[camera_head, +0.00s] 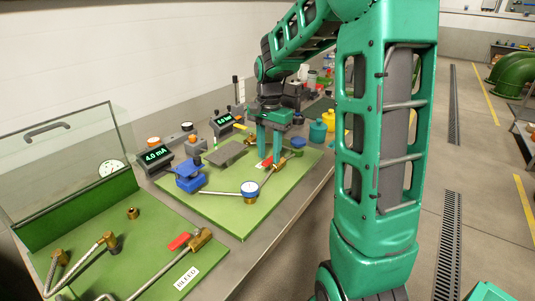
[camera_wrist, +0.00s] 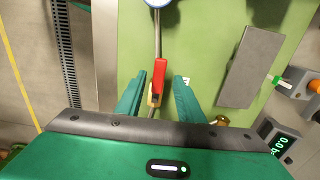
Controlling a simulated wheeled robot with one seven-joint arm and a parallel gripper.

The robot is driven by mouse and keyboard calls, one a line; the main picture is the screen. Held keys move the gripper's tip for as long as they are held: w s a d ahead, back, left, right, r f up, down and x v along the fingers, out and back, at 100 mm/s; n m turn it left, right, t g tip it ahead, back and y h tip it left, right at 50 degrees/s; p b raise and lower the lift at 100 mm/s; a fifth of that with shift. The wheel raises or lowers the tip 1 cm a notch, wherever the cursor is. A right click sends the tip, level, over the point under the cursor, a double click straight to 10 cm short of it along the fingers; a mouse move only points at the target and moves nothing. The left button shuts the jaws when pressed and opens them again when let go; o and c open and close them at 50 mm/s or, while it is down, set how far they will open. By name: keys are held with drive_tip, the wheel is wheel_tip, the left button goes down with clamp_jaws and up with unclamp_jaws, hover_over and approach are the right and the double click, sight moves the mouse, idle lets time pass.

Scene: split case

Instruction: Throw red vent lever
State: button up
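A red lever (camera_wrist: 159,76) sits on a brass valve (camera_wrist: 154,99) in a thin pipe in the wrist view. In the head view this red lever (camera_head: 267,162) shows small below my gripper (camera_head: 270,150). My gripper (camera_wrist: 159,86) points down at the board, with its two green fingers on either side of the lever. Green board shows between each finger and the lever, so it is open and not gripping. A white label beside the right finger is mostly hidden. A second red lever (camera_head: 179,241) sits on another brass valve, near a label reading BLEED.
A grey block (camera_wrist: 253,66) lies right of the lever in the wrist view. A clear-lidded case (camera_head: 70,160) is at left. Displays (camera_head: 158,157) line the back.

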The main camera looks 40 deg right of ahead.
drive_tip(key=shift+f, duration=0.35)
clamp_jaws()
